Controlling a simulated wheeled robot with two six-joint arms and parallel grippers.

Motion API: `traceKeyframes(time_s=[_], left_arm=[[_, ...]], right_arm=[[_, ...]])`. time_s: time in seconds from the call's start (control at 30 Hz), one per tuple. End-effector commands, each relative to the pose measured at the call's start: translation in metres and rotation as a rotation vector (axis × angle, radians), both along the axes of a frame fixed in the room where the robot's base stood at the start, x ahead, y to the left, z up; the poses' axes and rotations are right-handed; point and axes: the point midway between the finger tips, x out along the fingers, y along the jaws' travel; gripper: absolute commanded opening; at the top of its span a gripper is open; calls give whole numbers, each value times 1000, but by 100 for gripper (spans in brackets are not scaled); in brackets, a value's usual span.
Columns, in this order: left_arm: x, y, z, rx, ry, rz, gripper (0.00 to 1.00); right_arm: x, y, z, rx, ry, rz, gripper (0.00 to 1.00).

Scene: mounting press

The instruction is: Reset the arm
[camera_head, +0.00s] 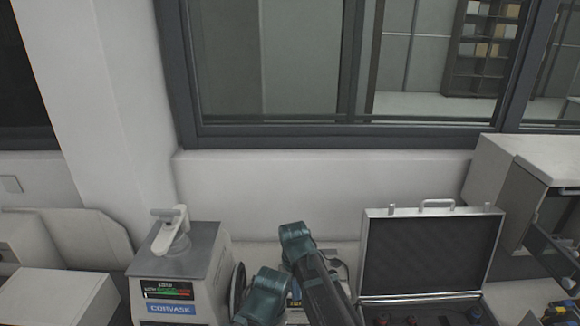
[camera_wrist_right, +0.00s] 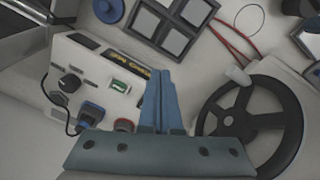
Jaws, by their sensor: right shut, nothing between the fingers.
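My right gripper (camera_wrist_right: 158,78) shows in the right wrist view as two blue fingers pressed together, with nothing between them. Its fingertips point between a white control box (camera_wrist_right: 105,80) with a knob and coloured plugs on the left and a black handwheel (camera_wrist_right: 255,120) on the right. The gripper looks apart from both. In the head view my right arm bends at the bottom centre, and its teal links hide part of the bench. The mounting press (camera_head: 180,275), a grey machine with a white top lever and a green-lit display, stands left of that arm. My left gripper is not in view.
An open silver case (camera_head: 430,250) with dark foam stands right of my arm. A white cabinet (camera_head: 510,180) with an open front is at the far right. A windowed wall stands behind the bench. The right wrist view also shows grey square pads (camera_wrist_right: 170,22) and a red cable.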

Motion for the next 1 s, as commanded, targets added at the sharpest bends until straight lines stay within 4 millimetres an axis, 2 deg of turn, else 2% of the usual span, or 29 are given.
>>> traceKeyframes(time_s=[0.03,0.1,0.2,0.3,0.4,0.57,1.0], left_arm=[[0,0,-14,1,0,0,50],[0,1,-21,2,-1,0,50],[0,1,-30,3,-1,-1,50],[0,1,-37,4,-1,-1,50],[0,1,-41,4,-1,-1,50],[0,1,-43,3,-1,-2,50],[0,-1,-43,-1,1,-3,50]], right_arm=[[-36,-9,-13,-10,2,-16,0],[-65,-17,-21,-26,5,-42,0],[-100,-28,-30,-45,6,-74,0],[-127,-36,-36,-60,6,-100,0],[-144,-41,-40,-71,6,-118,0],[-153,-44,-42,-78,6,-131,0],[-152,-42,-41,-73,5,-128,0]])
